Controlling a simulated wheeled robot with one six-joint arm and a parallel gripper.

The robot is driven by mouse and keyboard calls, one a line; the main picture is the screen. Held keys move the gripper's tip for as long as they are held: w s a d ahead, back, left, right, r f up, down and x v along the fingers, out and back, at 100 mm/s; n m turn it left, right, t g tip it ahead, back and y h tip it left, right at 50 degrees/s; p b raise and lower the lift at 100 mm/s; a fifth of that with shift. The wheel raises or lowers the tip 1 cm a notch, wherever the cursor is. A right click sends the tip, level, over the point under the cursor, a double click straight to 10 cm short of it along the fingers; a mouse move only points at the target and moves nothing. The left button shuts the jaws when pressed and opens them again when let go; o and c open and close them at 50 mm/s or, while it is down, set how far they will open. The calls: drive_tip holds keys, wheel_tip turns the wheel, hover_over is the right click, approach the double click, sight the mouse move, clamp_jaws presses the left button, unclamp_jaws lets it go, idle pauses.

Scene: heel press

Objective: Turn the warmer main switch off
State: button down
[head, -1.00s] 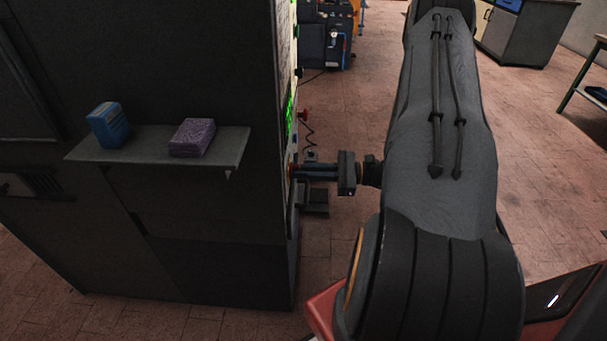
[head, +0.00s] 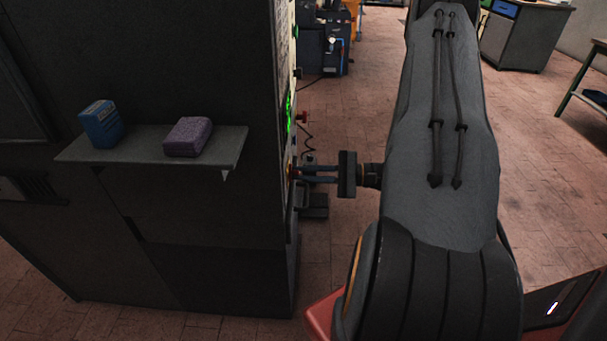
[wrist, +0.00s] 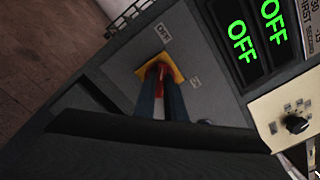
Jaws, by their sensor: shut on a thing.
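The warmer main switch is a red handle (wrist: 158,75) on a yellow plate (wrist: 175,72), set in the machine's grey panel. In the wrist view an OFF label (wrist: 162,33) lies above the plate and a smaller label (wrist: 195,82), too small to read, lies to its right. My gripper (wrist: 160,88) is shut on the red handle, with a blue finger on each side. The fingers hide part of the handle, so its exact angle is hard to tell. In the head view my gripper (head: 300,173) reaches left to the machine's front edge.
Two green displays (wrist: 257,35) read OFF, near a black knob (wrist: 297,123) on a pale plate. A shelf (head: 235,152) on the machine's side holds a blue box (head: 101,125) and a purple block (head: 188,137). Open floor lies right of my arm.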

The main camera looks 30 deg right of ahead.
idle(0.3)
drive_tip(key=c, duration=1.8)
unclamp_jaws()
drive_tip(key=shift+b+v, duration=0.85)
drive_tip(key=shift+v, duration=3.05)
drive_tip(key=s+a+r+n+g+h+p, duration=0.35)
drive_tip(key=a+r+g, duration=0.2)
drive_tip(key=a, duration=0.25)
drive_tip(key=s+a+r+n+g+h+p, duration=0.3)
drive_tip(key=s+a+r+n+g+p, duration=0.15)
drive_tip(key=a+g, duration=0.3)
drive_tip(key=s+a+r+n+t+h+p, duration=0.1)
drive_tip(key=a+r+n+h+p, duration=0.1)
drive_tip(key=r, duration=0.3)
drive_tip(key=a+r+n+t+h+p, duration=0.2)
drive_tip(key=r+n+h+p, duration=0.1)
drive_tip(key=r+p, duration=0.1)
drive_tip(key=s+a+r+n+t+h+p, duration=0.1)
drive_tip(key=a+r+n+t+h+p, duration=0.1)
drive_tip(key=r, duration=0.5)
drive_tip(key=shift+s+a+n+h+p, duration=0.3)
drive_tip(key=shift+s+h+p, duration=0.1)
drive_tip(key=shift+h+p, duration=0.3)
